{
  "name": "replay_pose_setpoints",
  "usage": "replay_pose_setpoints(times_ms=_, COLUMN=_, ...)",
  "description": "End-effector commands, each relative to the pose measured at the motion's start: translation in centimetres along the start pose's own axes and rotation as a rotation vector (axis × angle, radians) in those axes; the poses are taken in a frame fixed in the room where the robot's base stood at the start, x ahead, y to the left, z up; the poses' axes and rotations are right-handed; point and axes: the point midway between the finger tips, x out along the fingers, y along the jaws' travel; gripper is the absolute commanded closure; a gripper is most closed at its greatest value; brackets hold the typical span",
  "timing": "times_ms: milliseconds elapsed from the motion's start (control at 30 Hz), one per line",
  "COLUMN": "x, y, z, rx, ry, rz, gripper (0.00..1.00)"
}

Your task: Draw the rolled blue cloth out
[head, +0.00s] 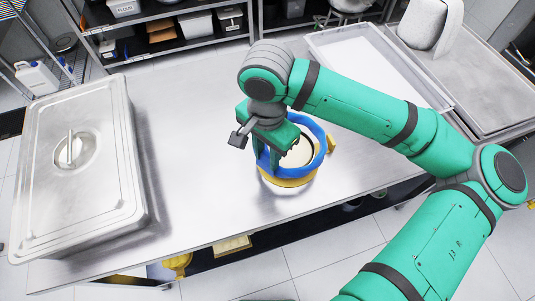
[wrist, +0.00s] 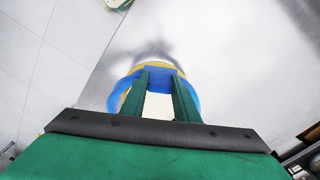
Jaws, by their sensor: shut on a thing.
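The rolled blue cloth (head: 322,143) forms a ring at a round yellow container (head: 290,182) near the middle of the steel table. A pale round surface (head: 299,154) shows inside the ring. My gripper (head: 277,162) points down over the near-left side of the ring and is shut on the cloth. In the wrist view the blue cloth (wrist: 158,77) passes between the two green fingers (wrist: 160,95), with a yellow rim just beyond it. My gripper hides part of the ring. I cannot tell how deep the cloth sits in the container.
A large lidded steel pan (head: 75,165) fills the table's left end. A white-lined tray (head: 370,62) lies at the back right, beside another steel surface (head: 470,75). Shelves (head: 165,28) stand behind. The bare table (head: 195,150) between pan and container is clear.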

Motion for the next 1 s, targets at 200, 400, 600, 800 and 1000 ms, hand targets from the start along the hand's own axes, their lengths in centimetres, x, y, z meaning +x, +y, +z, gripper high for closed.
replay_pose_setpoints(times_ms=200, x=-0.1, y=0.1, z=-0.1, rx=0.002, ry=0.0, rz=0.0, gripper=1.0)
replay_pose_setpoints(times_ms=400, x=-0.7, y=0.1, z=-0.1, rx=0.002, ry=0.0, rz=0.001, gripper=1.0)
replay_pose_setpoints(times_ms=600, x=-1.4, y=0.0, z=-0.1, rx=0.003, ry=0.0, rz=0.0, gripper=1.0)
replay_pose_setpoints(times_ms=800, x=-2.0, y=0.0, z=-0.1, rx=0.002, ry=0.0, rz=0.0, gripper=1.0)
replay_pose_setpoints(times_ms=1000, x=-2.7, y=0.0, z=-0.1, rx=0.002, ry=0.001, rz=-0.001, gripper=1.0)
